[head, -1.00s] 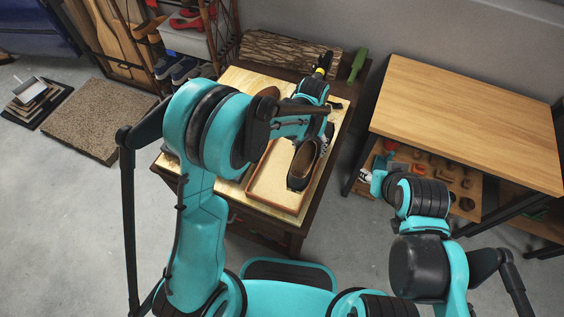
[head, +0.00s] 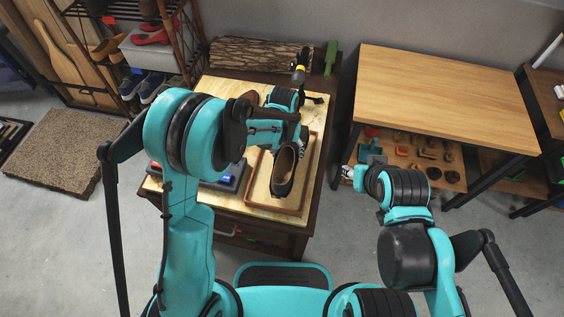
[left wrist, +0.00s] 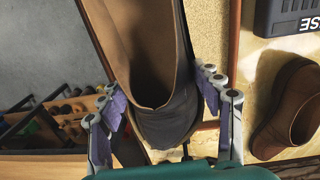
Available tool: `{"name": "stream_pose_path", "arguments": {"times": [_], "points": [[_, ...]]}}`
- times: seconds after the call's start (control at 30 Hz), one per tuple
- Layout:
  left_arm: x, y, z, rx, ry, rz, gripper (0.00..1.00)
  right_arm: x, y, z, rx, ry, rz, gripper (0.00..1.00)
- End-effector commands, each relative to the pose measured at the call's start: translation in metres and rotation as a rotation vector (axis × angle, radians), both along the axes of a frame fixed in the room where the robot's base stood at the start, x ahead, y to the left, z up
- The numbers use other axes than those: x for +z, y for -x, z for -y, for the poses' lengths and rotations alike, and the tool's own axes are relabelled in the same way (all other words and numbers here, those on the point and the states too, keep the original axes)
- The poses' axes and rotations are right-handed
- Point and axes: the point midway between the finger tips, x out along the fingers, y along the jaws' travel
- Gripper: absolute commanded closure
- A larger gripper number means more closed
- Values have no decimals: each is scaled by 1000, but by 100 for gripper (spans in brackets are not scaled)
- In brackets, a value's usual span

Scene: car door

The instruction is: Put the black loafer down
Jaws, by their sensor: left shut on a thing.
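The black loafer (head: 283,178) has a brown inside and points toward me, over the shallow brown-rimmed tray (head: 292,211) on the workbench. I cannot tell whether its sole touches the tray floor. My left gripper (head: 298,146) is at the loafer's far end, partly hidden by my arm. In the left wrist view, the left gripper's purple-padded fingers (left wrist: 165,107) are shut on both sides of the loafer's rounded end (left wrist: 168,122). My right gripper (head: 347,172) shows only as a small part beside the right arm, away from the tray; its jaws cannot be made out.
A brown shoe (left wrist: 292,118) and a black lettered case (left wrist: 288,14) lie beside the tray. A wooden-topped table (head: 440,95) stands right, with a pegged board (head: 428,160) below. A shoe rack (head: 150,60) is at back left. A green bottle (head: 331,58) stands behind the workbench.

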Motion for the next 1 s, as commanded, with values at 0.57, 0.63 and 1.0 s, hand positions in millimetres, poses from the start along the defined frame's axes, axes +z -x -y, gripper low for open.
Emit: {"name": "stream_pose_path", "arguments": {"times": [0.57, 0.63, 1.0], "points": [[-52, -2, -16, -1, 0, 0, 93, -24, 0, 0, 0, 0, 0, 60], [-50, -2, -16, -1, 0, 0, 93, -23, 0, 0, 0, 0, 0, 60], [-52, -2, -16, -1, 0, 0, 14, -25, 0, 0, 0, 0, 0, 60]]}}
